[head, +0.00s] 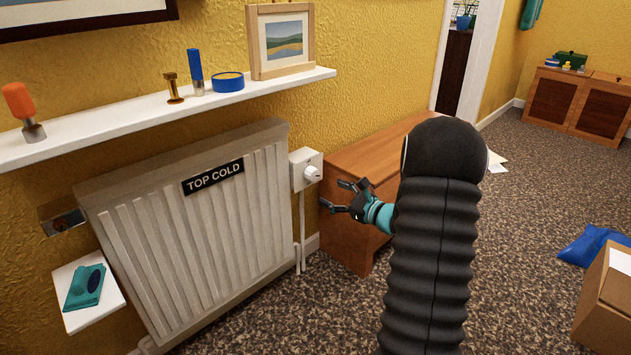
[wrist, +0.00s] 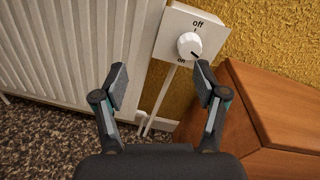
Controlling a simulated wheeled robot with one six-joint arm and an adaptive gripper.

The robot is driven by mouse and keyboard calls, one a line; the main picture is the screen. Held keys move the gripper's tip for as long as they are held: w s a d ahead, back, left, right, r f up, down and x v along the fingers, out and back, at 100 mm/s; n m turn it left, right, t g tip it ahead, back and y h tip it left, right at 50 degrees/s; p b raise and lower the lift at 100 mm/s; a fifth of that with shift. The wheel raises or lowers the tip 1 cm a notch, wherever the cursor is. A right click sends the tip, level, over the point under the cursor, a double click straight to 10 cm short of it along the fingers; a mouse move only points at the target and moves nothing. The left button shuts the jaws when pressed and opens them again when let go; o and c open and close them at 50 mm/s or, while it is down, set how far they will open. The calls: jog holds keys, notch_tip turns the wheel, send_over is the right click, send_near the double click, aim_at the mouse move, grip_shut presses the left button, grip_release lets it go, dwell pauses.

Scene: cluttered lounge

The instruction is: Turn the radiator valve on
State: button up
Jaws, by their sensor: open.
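The radiator valve is a white box with a round white knob (head: 312,174) on the wall just right of the radiator (head: 190,230). In the wrist view the knob (wrist: 188,44) lies under the word "off", with "on" at its lower left. A dark mark on the knob points to the lower right. My gripper (head: 336,194) is open and empty, right of and slightly below the knob in the head view. In the wrist view my gripper (wrist: 161,72) has its right fingertip just below the knob; I see no clear contact.
A wooden chest (head: 345,232) stands right of the valve, close to my gripper. A white shelf (head: 120,124) with several items runs above the radiator. A pipe (head: 302,232) drops below the valve. A cardboard box (head: 606,305) stands at the right; open carpet lies between.

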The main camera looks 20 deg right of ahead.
aim_at(315, 176)
jog(key=d+f+m+t+h, duration=0.1)
jog(key=d+f+m+h, duration=0.1)
jog(key=d, duration=0.3)
jog(key=x, duration=1.4)
jog(key=shift+w+a, duration=0.1)
jog(key=shift+a, duration=0.15)
jog(key=c, duration=1.2)
